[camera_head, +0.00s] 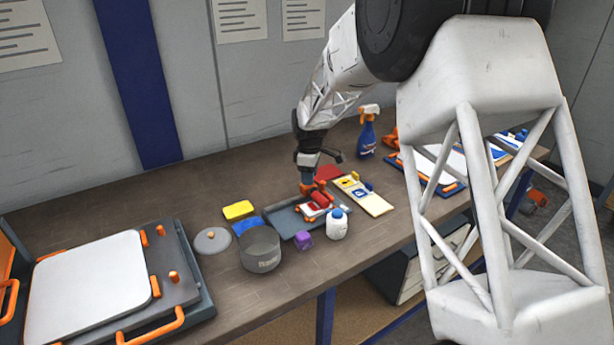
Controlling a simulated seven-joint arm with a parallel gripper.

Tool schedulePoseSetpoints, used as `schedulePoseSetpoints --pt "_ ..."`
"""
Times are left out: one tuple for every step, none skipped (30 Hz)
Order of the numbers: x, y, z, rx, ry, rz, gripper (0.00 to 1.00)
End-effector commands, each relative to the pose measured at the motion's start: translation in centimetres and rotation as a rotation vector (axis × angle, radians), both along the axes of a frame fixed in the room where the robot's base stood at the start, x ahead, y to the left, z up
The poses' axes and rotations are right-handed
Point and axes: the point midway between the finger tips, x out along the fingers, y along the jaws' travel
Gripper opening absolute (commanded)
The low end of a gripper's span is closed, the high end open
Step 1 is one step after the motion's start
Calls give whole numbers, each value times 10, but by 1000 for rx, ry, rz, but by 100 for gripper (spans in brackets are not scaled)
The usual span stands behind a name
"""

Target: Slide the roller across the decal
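My gripper (307,176) points down over the grey tray in the middle of the bench. A red roller (322,199) with orange parts is right below its fingertips. The fingers are small and partly merge with the orange parts, so I cannot tell whether they are closed on the roller. A small white and red piece (311,211), which looks like the decal, lies under and beside the roller on the grey tray (285,222). The roller hides part of it, and I cannot tell whether the two touch.
A white bottle with a blue cap (337,226) and a purple block (304,240) stand close in front. A grey container (260,252), yellow sponge (238,210) and blue cloth (250,225) are left. A cream board (363,195) is right; a spray bottle (367,135) stands behind.

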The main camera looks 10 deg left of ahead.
Motion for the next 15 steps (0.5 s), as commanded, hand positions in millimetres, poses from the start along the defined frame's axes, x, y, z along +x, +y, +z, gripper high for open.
schedulePoseSetpoints --pt "2 -3 1 0 -2 -3 44" --pt "2 -3 1 0 -2 -3 49" --pt "2 -2 1 0 -1 -3 55" --pt "2 -2 1 0 -1 -3 59" --pt "1 -2 0 0 -1 -3 59" --pt "1 -2 0 0 0 -2 59" --pt "1 -2 0 0 0 -2 59" --pt "1 -1 0 0 0 -2 59" --pt "1 -1 0 0 0 -2 59" --pt "1 -1 0 0 1 -2 59" --pt "1 -1 0 0 1 -2 59" --pt "0 -1 0 0 1 -2 59" --pt "0 -1 1 0 1 -2 59" --pt "0 -1 1 0 1 -2 59" --pt "0 -1 2 0 1 -2 59"
